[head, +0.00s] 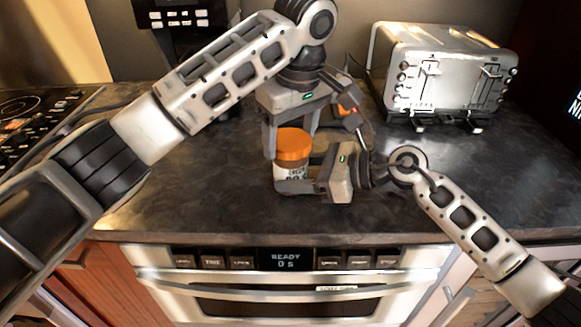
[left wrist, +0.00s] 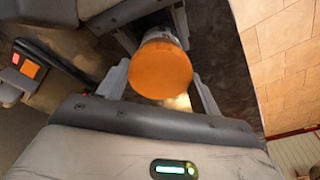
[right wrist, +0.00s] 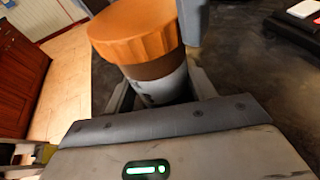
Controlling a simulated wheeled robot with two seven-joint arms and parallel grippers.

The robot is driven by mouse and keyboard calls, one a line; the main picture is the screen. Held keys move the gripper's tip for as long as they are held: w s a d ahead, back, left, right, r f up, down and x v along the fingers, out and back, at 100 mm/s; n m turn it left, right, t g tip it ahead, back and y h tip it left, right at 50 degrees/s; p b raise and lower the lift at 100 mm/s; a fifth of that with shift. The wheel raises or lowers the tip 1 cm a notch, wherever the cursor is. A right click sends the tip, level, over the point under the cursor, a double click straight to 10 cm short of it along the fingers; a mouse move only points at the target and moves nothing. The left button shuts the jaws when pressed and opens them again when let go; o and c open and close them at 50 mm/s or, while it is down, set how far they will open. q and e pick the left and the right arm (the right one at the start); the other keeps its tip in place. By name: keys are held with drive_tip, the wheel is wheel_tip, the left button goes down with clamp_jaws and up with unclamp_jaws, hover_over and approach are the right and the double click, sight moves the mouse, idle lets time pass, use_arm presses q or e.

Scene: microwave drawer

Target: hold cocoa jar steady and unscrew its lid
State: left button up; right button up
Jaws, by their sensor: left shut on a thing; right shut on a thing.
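The cocoa jar (head: 290,172) stands upright on the dark counter, with a white label and an orange lid (head: 292,146) on top. My left gripper (head: 291,150) reaches down from above and is shut on the lid. In the left wrist view the lid's round top (left wrist: 160,70) sits between the fingers. My right gripper (head: 296,186) comes in low from the right and is shut on the jar body. In the right wrist view the jar body (right wrist: 160,85) is between its fingers, and a left finger shows beside the lid (right wrist: 135,30). The far side of the jar is hidden.
A silver toaster (head: 440,75) stands at the back right. A coffee machine (head: 180,25) is at the back left and a cooktop (head: 30,110) at the far left. The microwave drawer (head: 290,290) below the counter's front edge is closed. The counter left of the jar is clear.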

use_arm(q)
drive_tip(key=shift+w+a+r, duration=0.1)
drive_tip(key=shift+r, duration=0.1)
use_arm(e)
drive_tip(key=shift+w+d+f, duration=0.1)
drive_tip(key=shift+d, duration=0.05)
use_arm(q)
drive_tip(key=shift+r, duration=2.35)
use_arm(e)
drive_tip(key=o, duration=1.5)
wheel_tip(320, 180, up, 4)
hover_over(357, 200)
drive_tip(key=shift+d+f, duration=0.1)
drive_tip(key=shift+f, duration=0.05)
